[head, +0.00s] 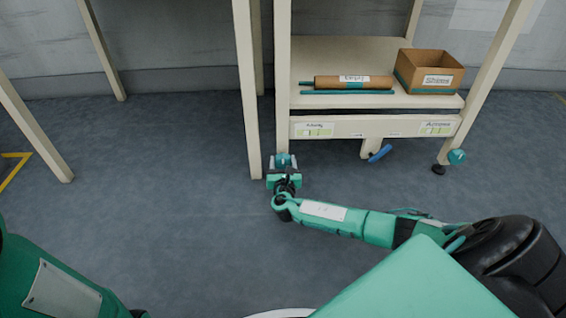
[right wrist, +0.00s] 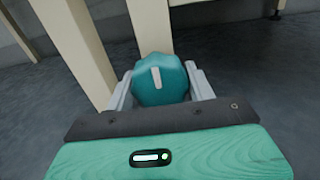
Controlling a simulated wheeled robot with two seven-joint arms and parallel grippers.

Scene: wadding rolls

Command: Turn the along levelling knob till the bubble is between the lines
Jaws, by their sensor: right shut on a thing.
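The along levelling knob (right wrist: 160,82) is a teal, faceted knob with a white mark, low at the front left leg of the bench (head: 377,127). My right gripper (head: 283,161) is shut on it, with one pale finger on each side in the right wrist view (right wrist: 160,90). The gripper hides much of the knob in the head view. The along level (head: 314,130) is a small green vial under a label on the left of the bench's front rail. Its bubble is too small to place against the lines. My left gripper is out of view.
The across level (head: 437,128) is at the rail's right end, with another teal knob (head: 457,156) below. A blue handle (head: 380,153) hangs under the rail. A brown roll (head: 353,82) and a box of shims (head: 430,71) sit on the shelf. The front floor is clear.

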